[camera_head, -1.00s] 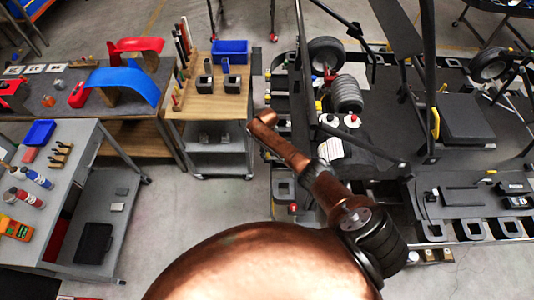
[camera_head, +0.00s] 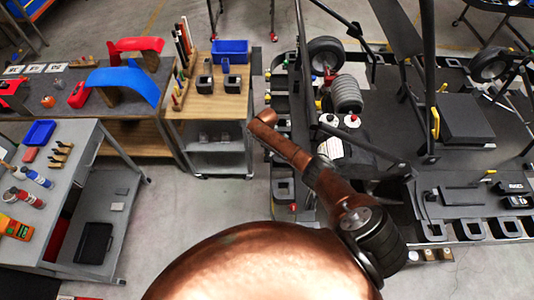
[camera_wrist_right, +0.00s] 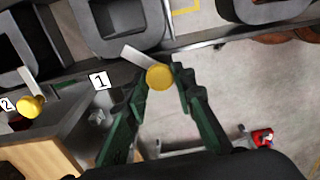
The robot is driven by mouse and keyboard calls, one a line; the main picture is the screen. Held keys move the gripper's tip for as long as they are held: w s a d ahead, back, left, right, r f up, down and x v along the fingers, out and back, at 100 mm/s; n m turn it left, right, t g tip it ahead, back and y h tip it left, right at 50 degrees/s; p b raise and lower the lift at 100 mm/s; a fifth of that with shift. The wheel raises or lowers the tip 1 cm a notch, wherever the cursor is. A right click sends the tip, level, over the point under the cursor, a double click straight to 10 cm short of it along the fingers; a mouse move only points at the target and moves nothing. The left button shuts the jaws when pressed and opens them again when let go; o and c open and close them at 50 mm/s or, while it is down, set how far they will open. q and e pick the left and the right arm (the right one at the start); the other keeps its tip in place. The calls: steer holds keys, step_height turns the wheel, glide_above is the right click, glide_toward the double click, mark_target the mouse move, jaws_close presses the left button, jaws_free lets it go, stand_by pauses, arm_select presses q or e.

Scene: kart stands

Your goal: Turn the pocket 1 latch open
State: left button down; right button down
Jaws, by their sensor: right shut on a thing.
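The pocket 1 latch shows in the right wrist view as a pale metal bar (camera_wrist_right: 137,58) with a round yellow knob (camera_wrist_right: 159,77) at its lower end. The bar slants up to the left against the dark frame. A white label "1" (camera_wrist_right: 100,81) is left of it. My right gripper (camera_wrist_right: 161,72) is shut on the yellow knob, with one dark green finger on each side. In the head view my copper arm reaches towards the kart stand, and its gripper cannot be made out. My left gripper is in neither current view.
A second yellow knob (camera_wrist_right: 30,106) with label "2" (camera_wrist_right: 7,106) is at the left of the wrist view. Dark pocket trays (camera_wrist_right: 120,22) line the frame above. A wooden-topped trolley (camera_head: 205,100) and kart parts stand close to my arm. Grey floor is open below the frame.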

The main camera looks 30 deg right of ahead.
steer(key=n, duration=0.4)
steer(key=shift+n+b, duration=0.3)
steer(key=shift+b, duration=0.1)
steer(key=shift+n+b, duration=0.4)
steer(key=shift+n, duration=1.6)
steer(key=c, duration=1.6)
jaws_free()
steer(key=shift+r, duration=0.1)
step_height(320, 180, up, 12)
